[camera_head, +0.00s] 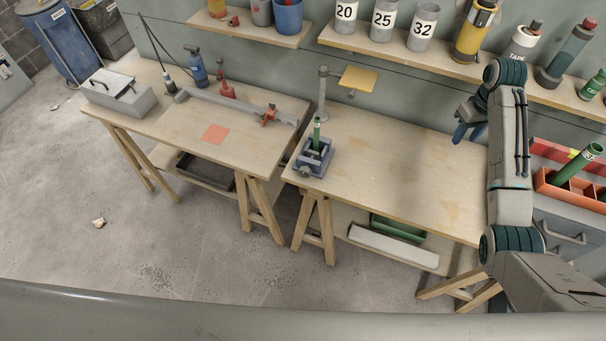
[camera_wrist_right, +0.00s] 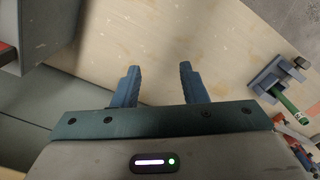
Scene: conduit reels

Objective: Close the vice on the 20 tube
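A blue-grey vice (camera_head: 313,158) stands at the left front corner of the right workbench. A green tube (camera_head: 317,132) stands upright in it; I cannot tell whether the jaws touch it, and no number on it is readable. In the right wrist view the vice (camera_wrist_right: 268,78) and the green tube (camera_wrist_right: 288,104) show at the right edge. My right gripper (camera_head: 467,133) is over the right end of the bench, well away from the vice. In the wrist view its two blue fingers (camera_wrist_right: 157,84) are apart with nothing between them. My left gripper is not in view.
A post with a yellow plate (camera_head: 358,80) rises behind the vice. Cans labelled 20 (camera_head: 346,14), 25 and 32 stand on the shelf above. An orange box (camera_head: 577,190) with a green tube is at the right. The middle of the right bench (camera_head: 400,165) is clear.

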